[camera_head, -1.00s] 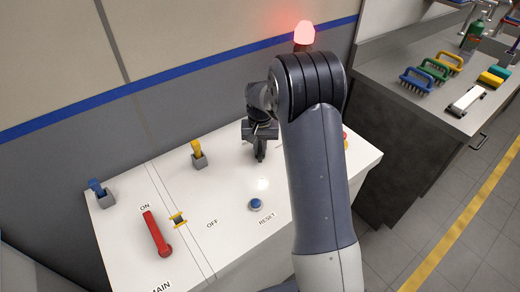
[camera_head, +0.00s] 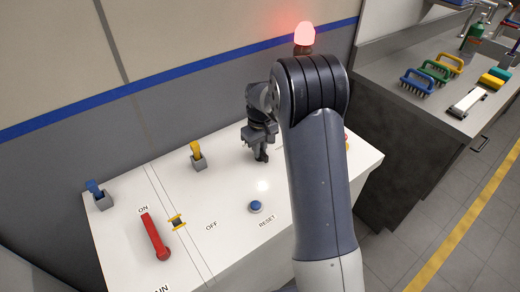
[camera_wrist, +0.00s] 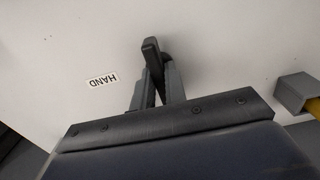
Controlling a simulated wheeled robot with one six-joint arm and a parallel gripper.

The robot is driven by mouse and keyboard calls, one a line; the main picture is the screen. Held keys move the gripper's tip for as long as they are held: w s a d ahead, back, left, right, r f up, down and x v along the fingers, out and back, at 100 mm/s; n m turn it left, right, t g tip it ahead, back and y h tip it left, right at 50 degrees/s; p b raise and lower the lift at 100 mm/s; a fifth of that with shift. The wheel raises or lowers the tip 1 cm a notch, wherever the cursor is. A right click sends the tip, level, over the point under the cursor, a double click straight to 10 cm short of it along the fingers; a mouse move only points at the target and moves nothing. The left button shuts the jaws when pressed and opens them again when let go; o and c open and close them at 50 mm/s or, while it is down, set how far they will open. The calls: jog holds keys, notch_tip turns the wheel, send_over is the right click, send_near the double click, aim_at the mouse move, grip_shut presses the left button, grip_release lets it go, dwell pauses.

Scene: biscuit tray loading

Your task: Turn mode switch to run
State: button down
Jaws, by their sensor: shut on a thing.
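The mode switch is a dark, narrow handle (camera_wrist: 150,47) on the white panel top, between my gripper's fingers in the wrist view. My gripper (camera_wrist: 159,75) is shut on the handle, which stands slanted between the two grey fingers. In the head view my gripper (camera_head: 261,155) points down at the back of the panel, and the switch is mostly hidden by it. No "run" label is readable in either view.
A yellow key-like part in a grey holder (camera_head: 198,161) stands left of my gripper. A blue one (camera_head: 98,196), a red lever (camera_head: 156,237) and a blue reset button (camera_head: 255,207) are also on the white panel (camera_head: 205,245). A red beacon (camera_head: 304,36) glows behind.

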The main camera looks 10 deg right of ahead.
dwell(0.4)
jog(key=c, duration=1.4)
grip_release()
jog(key=shift+c, duration=0.2)
jog(key=shift+r, duration=0.1)
notch_tip(320, 180, up, 11)
jog(key=shift+f+b, duration=0.2)
jog(key=shift+b, duration=0.15)
notch_tip(320, 180, down, 11)
jog(key=shift+r+p, duration=0.1)
jog(key=shift+p, duration=0.3)
